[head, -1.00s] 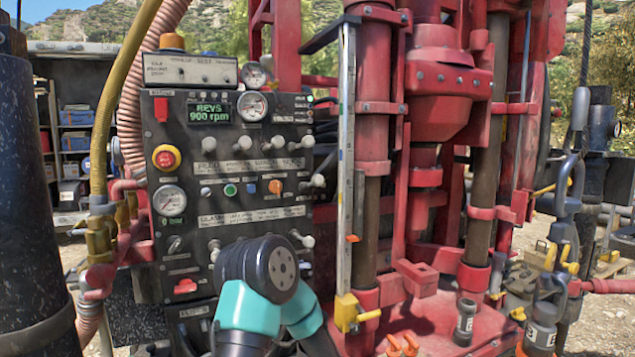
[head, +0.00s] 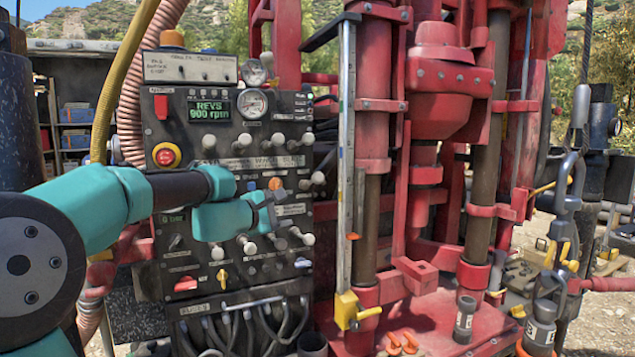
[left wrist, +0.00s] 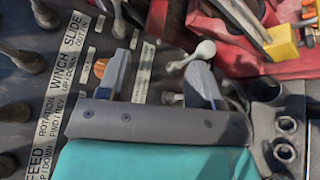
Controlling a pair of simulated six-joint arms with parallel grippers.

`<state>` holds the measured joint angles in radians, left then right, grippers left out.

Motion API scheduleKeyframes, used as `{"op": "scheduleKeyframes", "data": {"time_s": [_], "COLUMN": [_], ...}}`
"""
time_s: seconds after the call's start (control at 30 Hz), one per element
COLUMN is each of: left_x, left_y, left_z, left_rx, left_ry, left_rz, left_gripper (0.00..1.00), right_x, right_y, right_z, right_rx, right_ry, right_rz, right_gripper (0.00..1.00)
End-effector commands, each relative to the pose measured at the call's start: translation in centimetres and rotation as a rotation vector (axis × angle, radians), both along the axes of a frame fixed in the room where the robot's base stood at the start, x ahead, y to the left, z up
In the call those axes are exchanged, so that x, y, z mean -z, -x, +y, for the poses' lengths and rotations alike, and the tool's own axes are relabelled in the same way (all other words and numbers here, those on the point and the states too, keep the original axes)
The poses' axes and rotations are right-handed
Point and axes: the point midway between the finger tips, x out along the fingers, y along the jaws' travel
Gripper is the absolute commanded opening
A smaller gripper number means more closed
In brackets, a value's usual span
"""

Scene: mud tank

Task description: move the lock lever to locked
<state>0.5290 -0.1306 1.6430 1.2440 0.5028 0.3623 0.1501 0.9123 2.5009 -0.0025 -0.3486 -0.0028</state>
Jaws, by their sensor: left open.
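The control panel (head: 232,128) carries several levers with pale knobs, and I cannot read which is marked as the lock lever. A pale-knobbed lever (head: 318,178) sticks out at the panel's right edge, beside an orange knob (head: 275,184). My left gripper (head: 273,206) is open in front of the panel, just below the orange knob and left of that lever. In the left wrist view its fingers (left wrist: 160,78) stand apart. The pale-knobbed lever (left wrist: 203,50) shows beyond the right finger, and the orange knob (left wrist: 101,68) shows beside the left finger. No contact is visible. My right gripper is out of view.
The red drill mast (head: 438,80) stands right of the panel, with a yellow block and handle (head: 346,309) at its foot. A red emergency button (head: 166,155) and a yellow hose (head: 118,85) are at the left. Cables hang below the panel.

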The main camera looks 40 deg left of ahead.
Motion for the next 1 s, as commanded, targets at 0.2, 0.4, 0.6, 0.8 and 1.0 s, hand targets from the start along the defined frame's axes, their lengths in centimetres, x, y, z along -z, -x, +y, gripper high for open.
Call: {"op": "scheduleKeyframes", "data": {"time_s": [0.2, 0.4, 0.6, 0.8, 1.0], "left_x": [-5.8, -5.9, -5.8, -5.8, -5.8], "left_y": [2.5, 2.5, 2.2, 0.4, -2.8], "left_z": [0.2, 0.2, 0.2, 0.2, 0.2], "left_rx": [-0.009, -0.009, -0.008, -0.006, -0.006], "left_ry": [0.03, 0.031, 0.03, 0.03, 0.029], "left_rz": [-0.116, -0.118, -0.117, -0.115, -0.115], "left_gripper": [0.59, 0.59, 0.59, 0.59, 0.59], "right_x": [0.0, 0.0, 0.0, 0.0, 0.0], "right_y": [0.0, 0.0, 0.0, 0.0, 0.0], "right_z": [0.0, 0.0, 0.0, 0.0, 0.0], "right_rx": [0.0, 0.0, 0.0, 0.0, 0.0], "right_ry": [0.0, 0.0, 0.0, 0.0, 0.0], "right_rz": [0.0, 0.0, 0.0, 0.0, 0.0], "right_gripper": [0.43, 0.43, 0.43, 0.43, 0.43]}}
